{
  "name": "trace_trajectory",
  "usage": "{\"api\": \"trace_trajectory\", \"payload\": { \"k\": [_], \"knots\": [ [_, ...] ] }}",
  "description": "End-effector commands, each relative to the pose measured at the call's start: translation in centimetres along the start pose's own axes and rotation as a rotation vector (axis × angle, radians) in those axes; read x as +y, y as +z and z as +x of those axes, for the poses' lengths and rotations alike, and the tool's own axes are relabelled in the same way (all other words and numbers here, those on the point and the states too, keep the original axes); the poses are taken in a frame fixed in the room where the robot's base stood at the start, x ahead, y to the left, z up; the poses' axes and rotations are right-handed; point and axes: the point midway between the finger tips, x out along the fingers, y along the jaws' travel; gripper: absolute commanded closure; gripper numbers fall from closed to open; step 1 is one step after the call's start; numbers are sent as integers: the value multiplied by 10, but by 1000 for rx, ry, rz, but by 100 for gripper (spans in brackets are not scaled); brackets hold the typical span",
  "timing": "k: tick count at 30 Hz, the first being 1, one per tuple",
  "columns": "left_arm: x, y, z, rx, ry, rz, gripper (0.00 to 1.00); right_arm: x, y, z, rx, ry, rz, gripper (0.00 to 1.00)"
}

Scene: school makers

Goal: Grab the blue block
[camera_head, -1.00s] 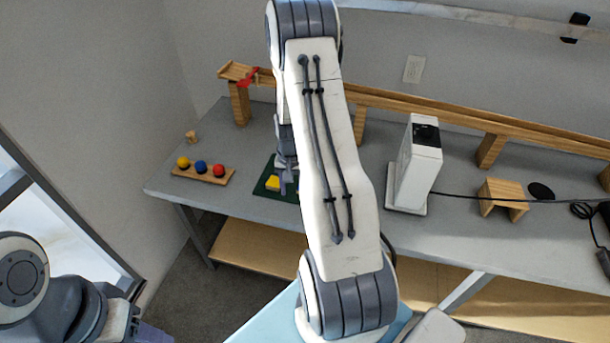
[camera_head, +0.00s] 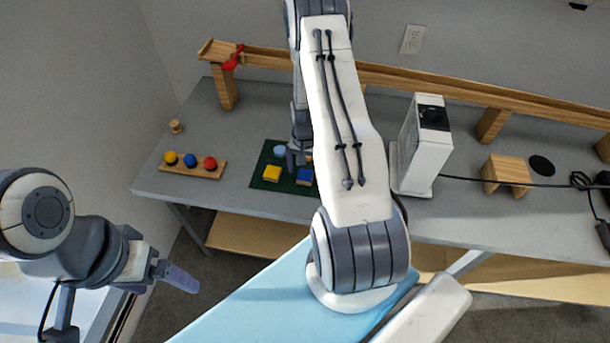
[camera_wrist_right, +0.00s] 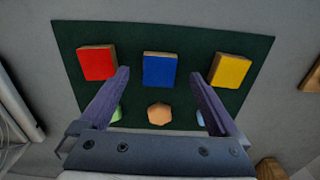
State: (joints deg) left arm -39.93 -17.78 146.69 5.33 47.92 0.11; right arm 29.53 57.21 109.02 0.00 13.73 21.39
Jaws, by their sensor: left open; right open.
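The blue block (camera_wrist_right: 160,69) lies on a dark green mat (camera_wrist_right: 258,48), between a red block (camera_wrist_right: 98,63) and a yellow block (camera_wrist_right: 230,71) in the right wrist view. My right gripper (camera_wrist_right: 160,76) is open and empty, its fingers to either side of the blue block's column; I cannot tell its height above the mat. In the head view the blue block (camera_head: 305,174) shows beside the yellow block (camera_head: 272,173), partly covered by my right arm. The red block is hidden there. My left gripper (camera_head: 178,276) is open and empty, away from the table at lower left.
Small rounded pieces, one orange (camera_wrist_right: 160,113), lie on the mat nearer the gripper's base. A wooden strip (camera_head: 194,167) with yellow, blue and red balls is left of the mat. A white box (camera_head: 422,150) stands to the right. A wooden rail (camera_head: 450,92) runs along the back.

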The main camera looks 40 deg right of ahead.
Motion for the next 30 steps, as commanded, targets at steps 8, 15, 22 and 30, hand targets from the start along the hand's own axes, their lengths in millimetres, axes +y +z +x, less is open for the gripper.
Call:
{"api": "trace_trajectory", "payload": {
  "k": [8, 15, 22, 30],
  "knots": [
    [1, -1, -18, 0, 0, -1, 11, 0, 2, 34, -3, 1, 3, 3],
    [1, -1, -18, 0, 0, -1, 11, 0, 2, 41, 0, 0, 3, 3],
    [1, -1, -18, 0, 0, -1, 11, 0, 2, 40, -1, 0, 3, 56],
    [1, -1, -18, 0, 0, -1, 11, 0, 2, 40, -1, 0, 3, 92]
  ]
}}
